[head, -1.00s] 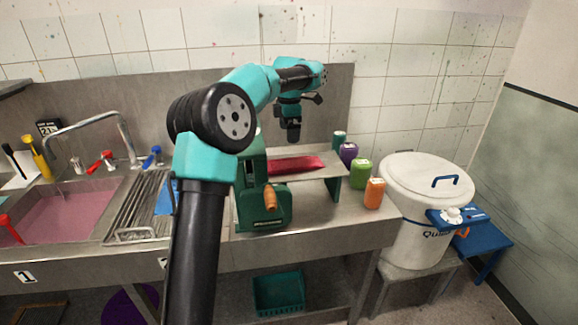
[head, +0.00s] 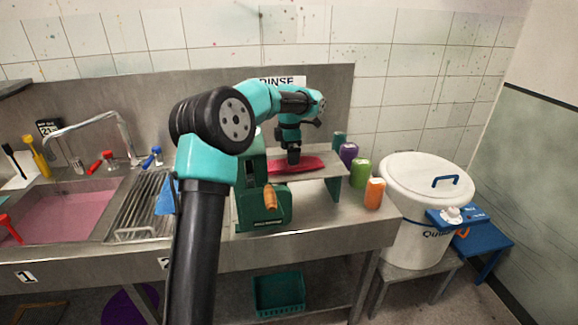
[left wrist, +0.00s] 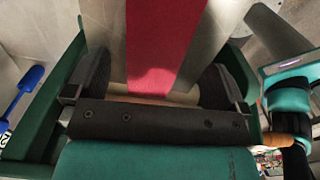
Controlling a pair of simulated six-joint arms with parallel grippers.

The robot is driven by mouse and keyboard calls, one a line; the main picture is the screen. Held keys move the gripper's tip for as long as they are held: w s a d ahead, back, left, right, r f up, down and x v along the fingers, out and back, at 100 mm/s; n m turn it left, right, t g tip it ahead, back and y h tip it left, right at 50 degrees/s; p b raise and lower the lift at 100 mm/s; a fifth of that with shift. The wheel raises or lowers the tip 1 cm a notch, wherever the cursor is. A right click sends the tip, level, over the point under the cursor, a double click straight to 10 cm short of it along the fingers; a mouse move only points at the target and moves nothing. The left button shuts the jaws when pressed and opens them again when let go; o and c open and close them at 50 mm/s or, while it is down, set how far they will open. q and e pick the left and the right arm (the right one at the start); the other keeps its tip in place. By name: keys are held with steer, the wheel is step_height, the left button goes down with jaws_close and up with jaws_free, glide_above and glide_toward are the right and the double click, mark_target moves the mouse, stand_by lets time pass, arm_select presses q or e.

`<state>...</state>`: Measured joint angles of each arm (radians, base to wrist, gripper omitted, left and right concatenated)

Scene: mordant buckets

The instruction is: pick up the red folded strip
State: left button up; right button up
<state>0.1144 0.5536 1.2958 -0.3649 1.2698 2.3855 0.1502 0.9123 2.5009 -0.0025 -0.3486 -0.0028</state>
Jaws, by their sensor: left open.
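In the left wrist view the strip (left wrist: 164,45) runs up the middle of the picture. My left gripper (head: 293,160) is low over the strip and pointing down. Its two dark fingers stand apart, one on each side of the strip, with a gap on both sides. The jaws are open and empty. Part of the strip is hidden behind the gripper in the head view. My right gripper is not in view.
Purple (head: 348,152), green (head: 360,172) and orange (head: 374,193) containers stand right of the shelf. The machine's orange handle (head: 270,197) sticks out in front. A sink of pink liquid (head: 70,210) is at left, a white lidded bucket (head: 415,230) at right.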

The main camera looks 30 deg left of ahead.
arm_select(q)
steer(key=shift+w+f, duration=0.2)
steer(key=shift+f, duration=1.75)
steer(key=shift+c, duration=0.3)
steer(key=c, duration=1)
steer(key=shift+o, duration=0.2)
steer(key=shift+r, duration=0.1)
